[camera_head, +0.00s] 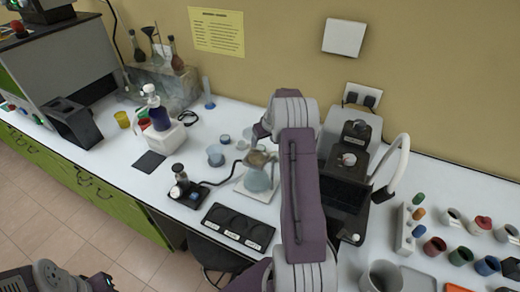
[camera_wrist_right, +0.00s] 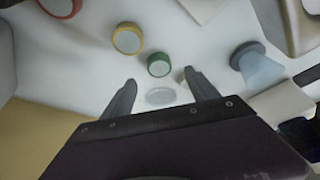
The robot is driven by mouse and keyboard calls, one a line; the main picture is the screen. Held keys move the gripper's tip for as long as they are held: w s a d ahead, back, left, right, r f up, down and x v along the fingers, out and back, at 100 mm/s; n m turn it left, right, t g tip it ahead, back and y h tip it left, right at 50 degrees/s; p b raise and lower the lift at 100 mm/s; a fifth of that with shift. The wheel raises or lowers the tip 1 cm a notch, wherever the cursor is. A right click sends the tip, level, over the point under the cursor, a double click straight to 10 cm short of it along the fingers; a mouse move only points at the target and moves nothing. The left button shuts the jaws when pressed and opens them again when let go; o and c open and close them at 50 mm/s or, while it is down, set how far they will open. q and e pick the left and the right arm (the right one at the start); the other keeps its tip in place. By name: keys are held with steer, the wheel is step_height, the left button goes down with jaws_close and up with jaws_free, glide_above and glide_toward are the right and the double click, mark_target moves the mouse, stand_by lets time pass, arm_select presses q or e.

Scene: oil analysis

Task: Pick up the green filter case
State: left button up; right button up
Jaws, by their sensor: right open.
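The green filter case (camera_wrist_right: 159,65) is a small round case with a green rim and a pale face. In the right wrist view it lies on the white surface just beyond my right fingertips, roughly in line with the gap between them. My right gripper (camera_wrist_right: 159,79) is open and empty, its two dark fingers apart. I cannot make out this case or the right fingertips clearly in the head view, where my right arm covers the middle of the bench. Part of my left arm shows at the lower left of the head view, without its fingers.
A yellow-rimmed case (camera_wrist_right: 127,38) and a red-rimmed case (camera_wrist_right: 62,4) lie beside the green one. A clear disc (camera_wrist_right: 160,96) lies between the fingers. A blue-grey piece with a wide base (camera_wrist_right: 258,65) is at right. A glass vessel (camera_head: 257,179) stands near my right arm.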

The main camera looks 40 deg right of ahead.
mark_target(260, 148)
steer(key=shift+x, duration=0.75)
steer(key=shift+w+d+f, duration=0.15)
steer(key=shift+w+f, duration=0.1)
steer(key=shift+f, duration=0.05)
steer(key=p+x, duration=0.1)
steer(key=x, duration=0.2)
steer(key=shift+f, duration=0.4)
steer(key=shift+w+f, duration=0.25)
steer(key=shift+s+r, duration=0.15)
steer(key=c, duration=1.4)
